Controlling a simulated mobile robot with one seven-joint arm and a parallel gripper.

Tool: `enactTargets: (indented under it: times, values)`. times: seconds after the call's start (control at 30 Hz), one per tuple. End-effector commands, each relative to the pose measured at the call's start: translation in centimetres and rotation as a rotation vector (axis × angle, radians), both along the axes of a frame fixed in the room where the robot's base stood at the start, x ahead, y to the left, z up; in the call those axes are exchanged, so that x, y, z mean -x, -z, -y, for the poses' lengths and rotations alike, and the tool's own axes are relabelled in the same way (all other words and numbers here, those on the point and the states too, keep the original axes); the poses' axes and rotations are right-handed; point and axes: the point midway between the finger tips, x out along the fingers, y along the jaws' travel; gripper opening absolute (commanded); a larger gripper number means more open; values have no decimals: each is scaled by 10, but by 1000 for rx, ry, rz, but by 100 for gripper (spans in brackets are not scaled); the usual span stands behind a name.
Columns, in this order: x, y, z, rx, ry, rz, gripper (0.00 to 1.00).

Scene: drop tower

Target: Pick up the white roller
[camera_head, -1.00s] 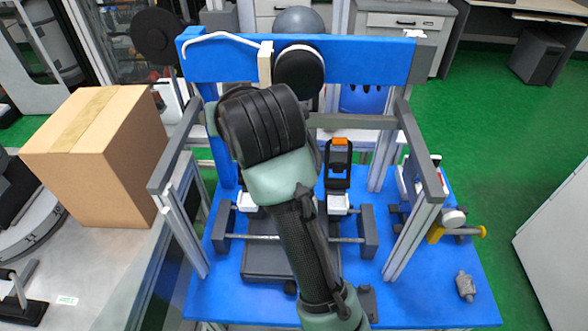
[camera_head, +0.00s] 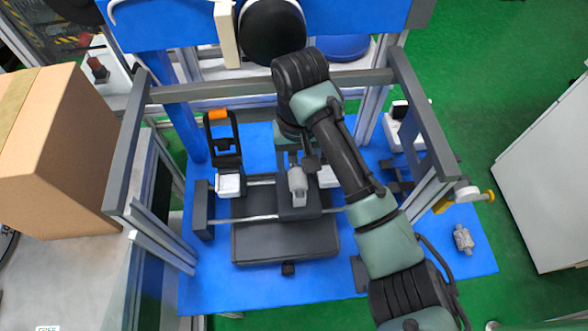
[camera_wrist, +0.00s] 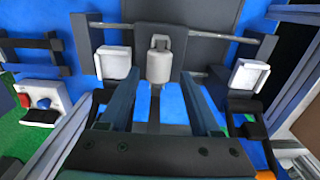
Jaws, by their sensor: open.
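A pale white-grey roller (camera_head: 298,184) stands at the centre of the blue bench's fixture, on a dark block. It also shows in the wrist view (camera_wrist: 159,67) as a short cylinder with a narrower metal top. My gripper (camera_wrist: 159,78) is open, and the roller appears between its two fingertips in that picture. I cannot tell how far apart they are in depth. No contact shows. In the head view my arm reaches in from the lower right, and its wrist partly hides the gripper just behind the roller.
Grey frame bars (camera_head: 265,88) surround the fixture closely. A black clamp with an orange top (camera_head: 222,135) stands behind left. A grey metal part (camera_head: 464,240) lies on the bench at right. A cardboard box (camera_head: 60,150) is left.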

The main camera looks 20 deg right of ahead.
Motion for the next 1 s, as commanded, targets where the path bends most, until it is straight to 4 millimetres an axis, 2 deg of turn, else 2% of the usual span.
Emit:
enactTargets:
  times: [0.27, 0.4, 0.7, 0.77, 1.0]
  values:
    - [15, 36, -3, -1, 2, 0, 64]
    - [15, 54, -4, 1, -1, 0, 64]
    - [15, 58, -4, 1, -1, 2, 64]
    - [15, 58, -4, 1, -1, 2, 55]
    - [15, 58, -4, 1, -1, 2, 12]
